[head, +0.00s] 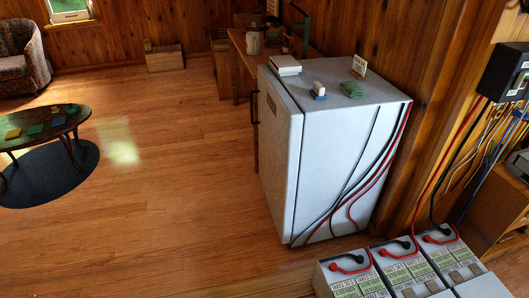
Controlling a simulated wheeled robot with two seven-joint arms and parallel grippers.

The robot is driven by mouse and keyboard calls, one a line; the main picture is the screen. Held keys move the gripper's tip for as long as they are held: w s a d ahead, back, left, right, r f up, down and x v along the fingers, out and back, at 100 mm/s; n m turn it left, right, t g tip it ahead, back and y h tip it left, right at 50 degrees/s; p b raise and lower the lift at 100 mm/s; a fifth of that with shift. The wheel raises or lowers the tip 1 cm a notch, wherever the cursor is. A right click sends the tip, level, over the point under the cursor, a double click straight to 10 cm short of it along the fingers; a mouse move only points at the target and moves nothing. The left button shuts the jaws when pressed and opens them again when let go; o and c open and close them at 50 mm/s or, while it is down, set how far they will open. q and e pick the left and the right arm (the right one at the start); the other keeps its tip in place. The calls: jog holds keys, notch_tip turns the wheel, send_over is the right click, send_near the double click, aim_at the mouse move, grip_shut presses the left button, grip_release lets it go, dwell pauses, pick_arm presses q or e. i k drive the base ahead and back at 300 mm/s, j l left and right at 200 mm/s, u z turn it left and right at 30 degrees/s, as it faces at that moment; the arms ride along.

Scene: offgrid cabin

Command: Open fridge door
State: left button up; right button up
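The fridge (335,150) is a pale grey-white box standing upright against the wooden wall, right of centre. Its door (279,165) faces left and is seen at a steep angle; it looks shut, with a thin seam along its edge. A dark handle (255,107) sticks out from the door's far upper part. Neither of my grippers is in view.
Several batteries (400,270) with red and black cables stand at the front right. Small items and a white box (285,64) lie on the fridge top. Wooden floor (180,190) left of the door is clear. An oval table (45,125) stands far left.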

aim_at(280, 122)
jog(key=i+z, duration=0.15)
jog(key=z, duration=0.2)
jog(key=i+j+z, duration=0.15)
jog(key=z, duration=0.2)
jog(key=i+j+z, duration=0.2)
jog(key=i+j, duration=0.15)
jog(key=i+j+z, duration=0.2)
jog(key=j, duration=0.3)
jog(key=i+j, duration=0.4)
jog(key=j, duration=0.15)
jog(key=i+j, duration=0.45)
jog(key=j+z, duration=0.05)
